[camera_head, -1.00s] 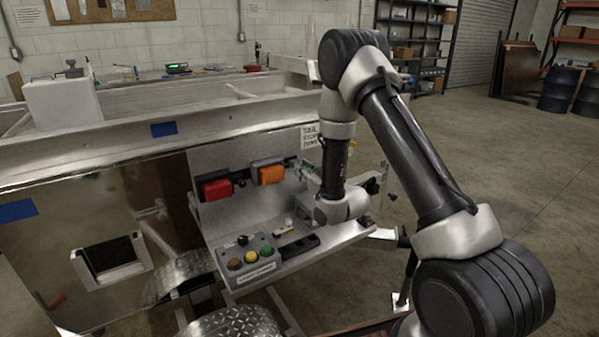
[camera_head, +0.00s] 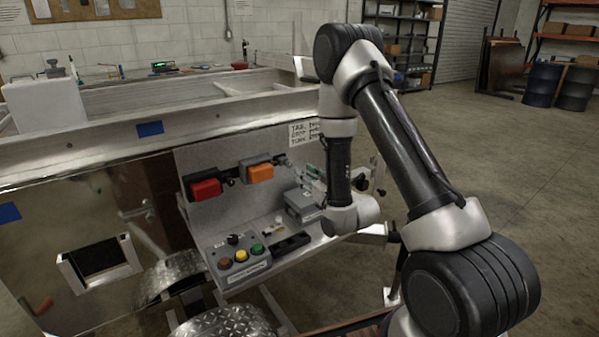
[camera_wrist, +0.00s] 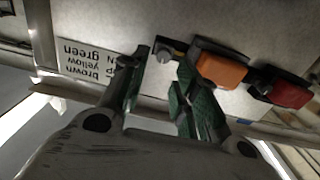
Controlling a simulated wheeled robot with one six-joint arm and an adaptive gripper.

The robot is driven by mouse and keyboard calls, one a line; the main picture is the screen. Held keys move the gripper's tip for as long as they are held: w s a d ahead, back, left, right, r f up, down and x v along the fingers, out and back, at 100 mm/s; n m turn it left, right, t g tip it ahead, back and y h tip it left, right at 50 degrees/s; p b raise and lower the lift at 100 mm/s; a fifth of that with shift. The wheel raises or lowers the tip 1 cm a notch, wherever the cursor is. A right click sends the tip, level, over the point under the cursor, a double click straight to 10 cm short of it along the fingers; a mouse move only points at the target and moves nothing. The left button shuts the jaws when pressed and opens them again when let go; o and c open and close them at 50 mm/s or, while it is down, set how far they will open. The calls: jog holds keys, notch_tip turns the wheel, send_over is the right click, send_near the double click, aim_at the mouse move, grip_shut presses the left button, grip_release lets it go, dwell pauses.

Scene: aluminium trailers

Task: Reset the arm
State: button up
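My gripper (camera_wrist: 157,95) shows in the wrist view with its two green-padded fingers spread apart. It is open, and nothing is visible between the fingertips. It faces the grey panel of the trailer station, close to an orange light (camera_wrist: 222,70) and a red light (camera_wrist: 285,92). A paper label (camera_wrist: 90,60) with upside-down text lies to its left. In the head view my arm bends down at the right end of the station, and its wrist mostly hides the gripper.
The station carries the red light (camera_head: 206,188), the orange light (camera_head: 260,173), a button box (camera_head: 240,260) with three coloured buttons and a grey box (camera_head: 302,205). The aluminium trailer (camera_head: 100,160) fills the left. Open concrete floor (camera_head: 500,190) lies to the right.

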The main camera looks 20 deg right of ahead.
jog(key=shift+s+d, duration=0.1)
jog(key=shift+s, duration=0.1)
jog(key=shift+r, duration=0.1)
jog(key=d+r+g+h, duration=0.3)
jog(key=d+r, duration=0.1)
jog(key=r, duration=0.5)
jog(key=s+d+r+m+g+h, duration=0.2)
jog(key=s+d+r+g, duration=0.15)
jog(key=s+r, duration=0.35)
jog(key=s+d+r+g, duration=0.1)
jog(key=s+r+g, duration=0.1)
jog(key=s, duration=1.3)
jog(key=s+d+r+m+g, duration=0.1)
jog(key=s+g, duration=0.3)
jog(key=s, duration=1)
jog(key=shift+s+d+r+m+h, duration=0.25)
jog(key=shift+s+r+m+h, duration=0.1)
jog(key=shift+r, duration=0.4)
